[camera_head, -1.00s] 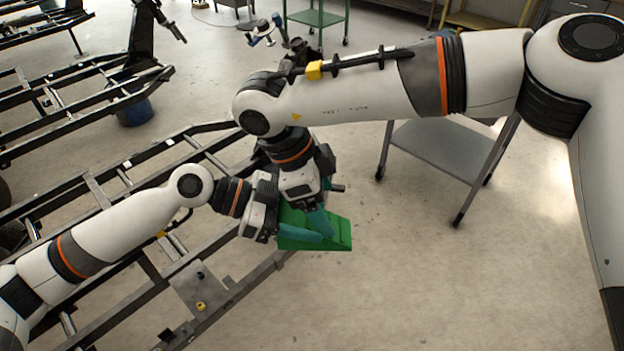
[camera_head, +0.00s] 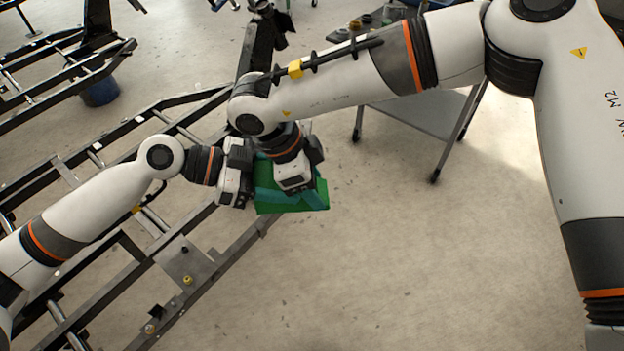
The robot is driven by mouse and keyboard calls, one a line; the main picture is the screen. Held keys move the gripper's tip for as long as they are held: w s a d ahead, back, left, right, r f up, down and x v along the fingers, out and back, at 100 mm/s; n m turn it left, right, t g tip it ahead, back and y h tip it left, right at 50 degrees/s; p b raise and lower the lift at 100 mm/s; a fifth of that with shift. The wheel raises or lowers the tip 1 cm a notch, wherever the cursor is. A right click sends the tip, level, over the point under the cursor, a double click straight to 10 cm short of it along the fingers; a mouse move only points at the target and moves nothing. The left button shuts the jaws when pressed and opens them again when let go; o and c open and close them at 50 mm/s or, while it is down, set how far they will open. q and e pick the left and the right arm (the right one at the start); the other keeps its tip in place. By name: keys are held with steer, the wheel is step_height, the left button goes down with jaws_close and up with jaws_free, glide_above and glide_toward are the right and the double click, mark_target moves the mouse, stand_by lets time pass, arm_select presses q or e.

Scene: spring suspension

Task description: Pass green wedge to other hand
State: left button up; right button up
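The green wedge (camera_head: 290,206) is in the air between my two grippers, beside the dark metal frame. My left gripper (camera_head: 268,196) reaches it from the left, with a teal finger along the wedge's near face, and appears shut on it. My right gripper (camera_head: 308,193) points down over the wedge from above, with a teal finger at the wedge's right part. The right gripper's far finger is hidden, so I cannot tell whether it is squeezing the wedge. The two grippers are very close together, and their bodies hide the wedge's upper part.
The dark metal frame (camera_head: 215,255) runs diagonally under my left arm. A grey cart (camera_head: 425,112) stands behind my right arm. A blue bin (camera_head: 98,91) is at the upper left. The floor (camera_head: 400,270) right of the wedge is clear.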

arm_select(q)
steer(key=shift+s, duration=0.1)
arm_select(e)
steer(key=shift+w, duration=0.1)
steer(key=shift+c, duration=1.4)
arm_select(q)
steer(key=o, duration=0.8)
arm_select(e)
steer(key=shift+c, duration=1.2)
arm_select(q)
steer(key=o, duration=0.6)
steer(key=shift+c, duration=0.2)
